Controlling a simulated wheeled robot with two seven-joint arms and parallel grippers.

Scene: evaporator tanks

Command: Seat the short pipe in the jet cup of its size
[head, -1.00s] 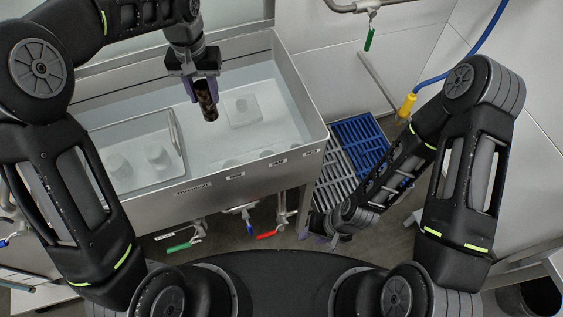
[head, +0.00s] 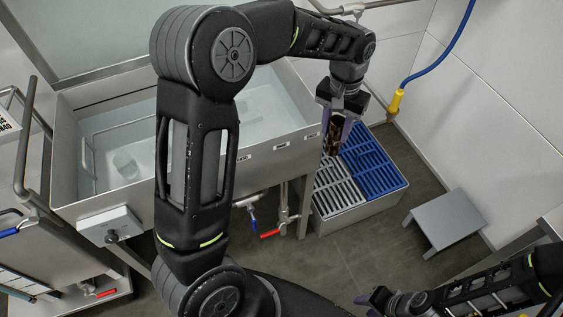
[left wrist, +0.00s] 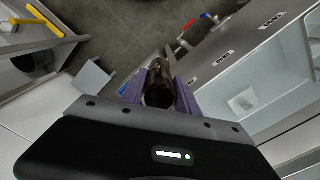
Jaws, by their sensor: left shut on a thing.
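My left gripper (head: 338,132) is shut on a short dark brown pipe (head: 335,146), held upright with its lower end pointing down. It hangs just outside the tank's right end, above the grey and blue grating. The pipe also shows between the purple fingers in the left wrist view (left wrist: 159,84). A pale round cup (head: 125,165) stands in the tank's left part. A pale block (left wrist: 241,102) sits on the tank floor in the left wrist view. My arm hides much of the tank in the head view. My right gripper (head: 374,298) is low at the bottom edge, its jaw opening unclear.
The steel tank (head: 90,205) has a raised rim and labels along its front wall. Below it are valves, one with a red handle (head: 270,233). A blue grate (head: 372,160) lies beside a grey grate (head: 338,190). A grey step stool (head: 446,220) stands at right on open floor.

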